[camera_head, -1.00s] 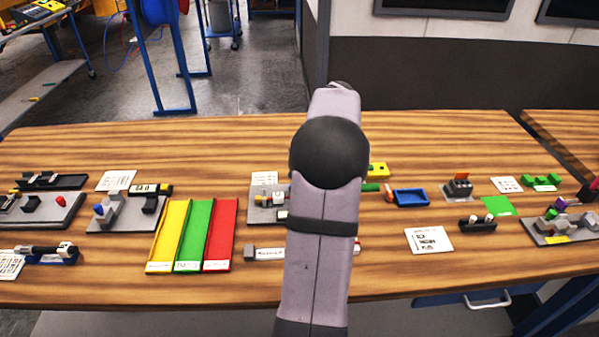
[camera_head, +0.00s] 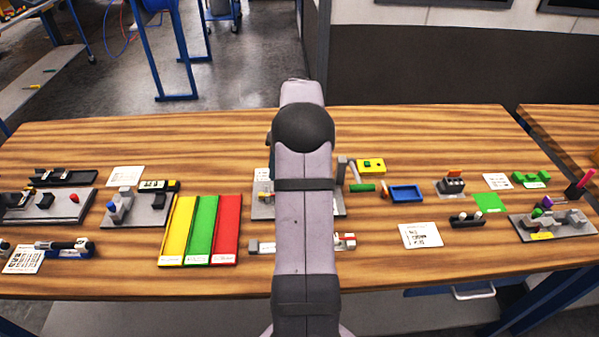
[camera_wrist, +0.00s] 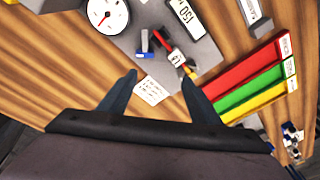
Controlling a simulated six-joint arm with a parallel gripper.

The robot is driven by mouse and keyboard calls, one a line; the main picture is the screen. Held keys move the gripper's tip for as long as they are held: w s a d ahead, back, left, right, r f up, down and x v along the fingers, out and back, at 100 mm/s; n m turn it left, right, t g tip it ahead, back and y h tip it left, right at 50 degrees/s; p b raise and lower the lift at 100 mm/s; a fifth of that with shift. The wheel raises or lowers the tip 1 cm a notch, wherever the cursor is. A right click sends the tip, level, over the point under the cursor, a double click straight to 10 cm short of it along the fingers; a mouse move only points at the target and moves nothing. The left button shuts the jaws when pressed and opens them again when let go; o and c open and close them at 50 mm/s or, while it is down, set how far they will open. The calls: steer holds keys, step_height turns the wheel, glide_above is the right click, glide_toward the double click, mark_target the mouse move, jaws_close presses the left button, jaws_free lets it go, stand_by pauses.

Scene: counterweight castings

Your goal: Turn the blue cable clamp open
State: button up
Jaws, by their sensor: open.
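A small blue upright part (camera_wrist: 145,40), which looks like the blue cable clamp, stands on a grey plate (camera_wrist: 207,52) in the wrist view. Beside it lies a red, black and white piece (camera_wrist: 172,50) with a yellow end. My gripper (camera_wrist: 159,77) is open and empty, its two dark fingers spread over the bench edge of the plate. The blue part lies beyond the fingertips, apart from them. In the head view my arm covers the middle of this plate (camera_head: 262,212), and the clamp and gripper are hidden there.
A round dial gauge (camera_wrist: 106,14) and a display marked 150 (camera_wrist: 184,14) flank the clamp. A printed card (camera_wrist: 152,90) lies near the fingertips. Yellow (camera_head: 178,231), green (camera_head: 201,231) and red (camera_head: 226,231) trays stand left of the plate. Another grey fixture (camera_head: 150,212) is farther left.

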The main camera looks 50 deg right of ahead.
steer(key=m, duration=0.2)
steer(key=s+d+m, duration=0.1)
steer(key=m, duration=0.1)
steer(key=d+r+m, duration=0.1)
steer(key=shift+s+d+m+g+h, duration=0.1)
steer(key=shift+s+m+g+h, duration=0.2)
steer(key=shift+m+g+h, duration=0.1)
steer(key=shift+s+d+r+m, duration=0.2)
steer(key=shift+m, duration=0.8)
steer(key=m, duration=0.2)
steer(key=s+m, duration=0.1)
steer(key=m, duration=0.1)
steer(key=shift+s+d+r+g, duration=0.1)
steer(key=shift+r+g, duration=0.05)
steer(key=shift+g, duration=0.25)
steer(key=shift+s+m, duration=0.15)
steer(key=shift+m, duration=0.75)
steer(key=m, duration=0.3)
steer(key=shift+a+f+p, duration=0.2)
steer(key=shift+f+p, duration=1.05)
steer(key=shift+f, duration=2.45)
